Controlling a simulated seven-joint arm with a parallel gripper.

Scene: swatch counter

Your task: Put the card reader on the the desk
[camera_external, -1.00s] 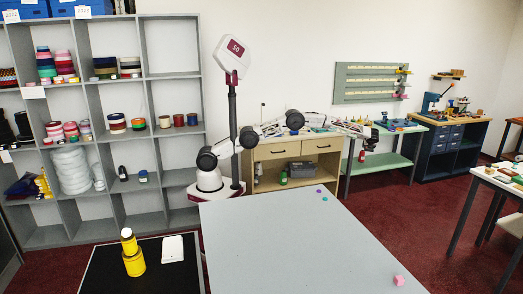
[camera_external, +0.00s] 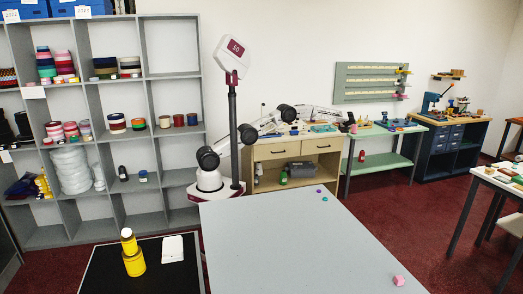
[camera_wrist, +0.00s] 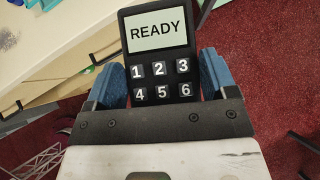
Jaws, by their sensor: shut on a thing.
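The card reader (camera_wrist: 158,52) is black, with a white screen reading READY and number keys. In the wrist view it sits between the blue fingers of my gripper (camera_wrist: 160,78), which is shut on it. Its lower part is hidden behind the gripper body. In the outside view my gripper (camera_external: 346,124) is small, at the end of my arm stretched right near the back wall; the card reader cannot be made out clearly there. A large grey table (camera_external: 280,235) fills the foreground. A wooden drawer desk (camera_external: 265,153) stands behind my arm. I cannot tell which is the named desk.
A green-shelved bench (camera_external: 385,160) with tools stands at the back. In the wrist view a pale tabletop (camera_wrist: 55,50) lies left, with red floor right.

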